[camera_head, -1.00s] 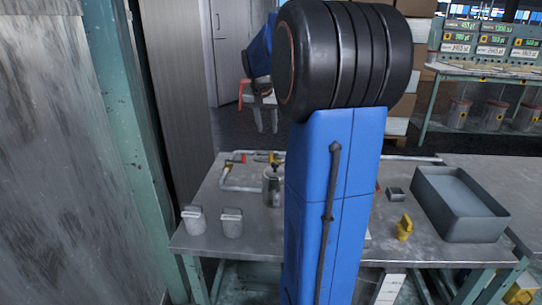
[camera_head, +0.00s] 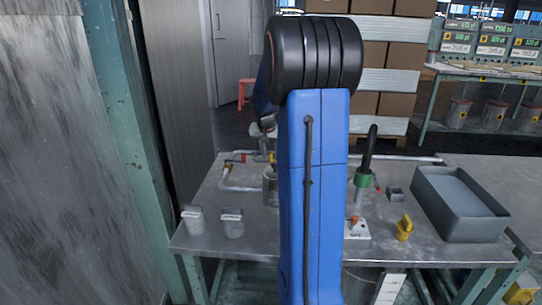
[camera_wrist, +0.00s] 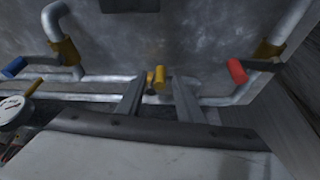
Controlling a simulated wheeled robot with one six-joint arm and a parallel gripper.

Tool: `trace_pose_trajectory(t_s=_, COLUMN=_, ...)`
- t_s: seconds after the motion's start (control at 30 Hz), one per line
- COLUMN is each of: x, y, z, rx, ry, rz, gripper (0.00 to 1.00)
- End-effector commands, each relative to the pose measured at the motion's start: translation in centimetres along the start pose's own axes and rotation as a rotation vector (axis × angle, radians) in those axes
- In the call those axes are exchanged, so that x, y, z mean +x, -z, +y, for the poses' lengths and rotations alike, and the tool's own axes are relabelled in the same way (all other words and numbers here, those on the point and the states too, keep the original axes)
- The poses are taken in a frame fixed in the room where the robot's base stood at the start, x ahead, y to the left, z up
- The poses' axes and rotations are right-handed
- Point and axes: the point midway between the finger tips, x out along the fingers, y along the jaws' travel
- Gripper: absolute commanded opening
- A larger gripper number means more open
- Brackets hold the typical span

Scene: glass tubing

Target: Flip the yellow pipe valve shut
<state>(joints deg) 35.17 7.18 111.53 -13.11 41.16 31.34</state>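The yellow pipe valve handle (camera_wrist: 160,77) shows in the wrist view, standing out from the grey pipe (camera_wrist: 95,80) near the middle. A second small brass-coloured piece sits just left of it. My gripper (camera_wrist: 160,88) is open, with one finger on each side of the yellow handle in the picture. I cannot tell whether either finger touches it. In the head view the pipe (camera_head: 240,188) runs along the back of the table, and my arm covers most of the valve area and the fingertips.
A red-handled valve (camera_wrist: 236,71) is to the right and a blue-handled valve (camera_wrist: 14,67) to the left in the wrist view, with a round gauge (camera_wrist: 12,110) at the left edge. On the table (camera_head: 255,243) stand a grey bin (camera_head: 462,228), a yellow object (camera_head: 404,228) and a green-collared tool (camera_head: 362,180).

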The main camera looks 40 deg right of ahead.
Motion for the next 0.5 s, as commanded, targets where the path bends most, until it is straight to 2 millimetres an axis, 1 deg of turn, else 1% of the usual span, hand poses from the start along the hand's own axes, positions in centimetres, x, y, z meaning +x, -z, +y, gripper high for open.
trace_pose_trajectory(t_s=0.03, x=0.42, y=-0.01, z=0.01, rx=0.000, ry=0.000, rz=-0.001, gripper=0.33)
trace_pose_trajectory(t_s=0.13, x=0.84, y=-0.02, z=0.02, rx=0.000, ry=0.000, rz=0.000, gripper=0.33)
trace_pose_trajectory(t_s=0.43, x=1.01, y=-0.01, z=0.03, rx=0.000, ry=0.000, rz=0.000, gripper=0.33)
trace_pose_trajectory(t_s=0.47, x=1.01, y=-0.01, z=0.03, rx=0.000, ry=0.000, rz=0.000, gripper=0.28)
trace_pose_trajectory(t_s=0.5, x=1.01, y=-0.01, z=0.03, rx=0.000, ry=0.000, rz=0.000, gripper=0.19)
